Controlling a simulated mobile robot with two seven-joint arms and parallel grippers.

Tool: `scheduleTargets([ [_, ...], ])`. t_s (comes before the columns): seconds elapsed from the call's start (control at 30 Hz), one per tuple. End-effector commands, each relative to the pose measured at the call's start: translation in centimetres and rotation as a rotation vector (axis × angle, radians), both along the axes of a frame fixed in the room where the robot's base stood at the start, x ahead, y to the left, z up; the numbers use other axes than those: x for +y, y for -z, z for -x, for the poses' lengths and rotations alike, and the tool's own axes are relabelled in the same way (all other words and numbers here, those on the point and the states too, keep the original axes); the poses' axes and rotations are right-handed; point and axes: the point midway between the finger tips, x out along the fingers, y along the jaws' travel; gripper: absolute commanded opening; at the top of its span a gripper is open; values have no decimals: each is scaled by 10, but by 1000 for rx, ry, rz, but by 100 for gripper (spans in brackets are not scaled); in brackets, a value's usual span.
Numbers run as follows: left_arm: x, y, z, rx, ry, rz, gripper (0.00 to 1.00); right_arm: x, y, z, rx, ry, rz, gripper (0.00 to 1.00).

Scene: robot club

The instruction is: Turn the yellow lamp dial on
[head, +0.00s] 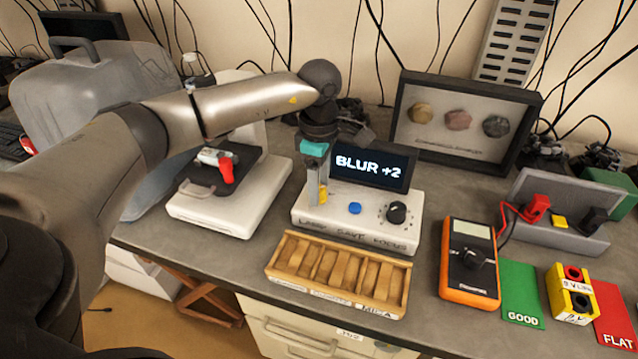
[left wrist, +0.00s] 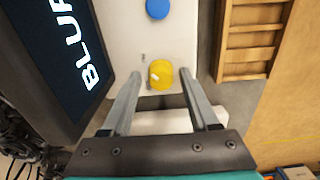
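The yellow lamp dial (left wrist: 160,74) sits on the white control box (head: 376,231), at its left end. In the head view the dial (head: 323,196) shows partly behind my left gripper's fingers. My left gripper (left wrist: 162,78) points down at the box, its two fingers apart on either side of the dial. The fingers look open, with a gap on each side of the dial; whether they touch it I cannot tell. A small light mark shows on the dial's top. My right gripper is in neither view.
On the box are a blue button (head: 355,208), a black knob (head: 397,212) and a screen (head: 371,166) reading "BLUR +2". A wooden slotted tray (head: 283,284) lies in front. An orange multimeter (head: 447,276) stands right. A white device (head: 258,205) is left.

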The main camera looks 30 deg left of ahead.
Motion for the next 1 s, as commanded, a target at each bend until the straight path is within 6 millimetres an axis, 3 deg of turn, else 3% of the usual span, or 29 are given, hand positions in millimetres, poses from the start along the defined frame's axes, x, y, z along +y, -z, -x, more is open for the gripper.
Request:
scheduleTargets([
  [0.3,0,1,1,4,-1,-1,70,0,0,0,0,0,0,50],
  [0.47,0,-11,0,2,-1,-1,70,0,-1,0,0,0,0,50],
  [1.0,0,-129,0,-1,-1,-1,70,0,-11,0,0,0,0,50],
])
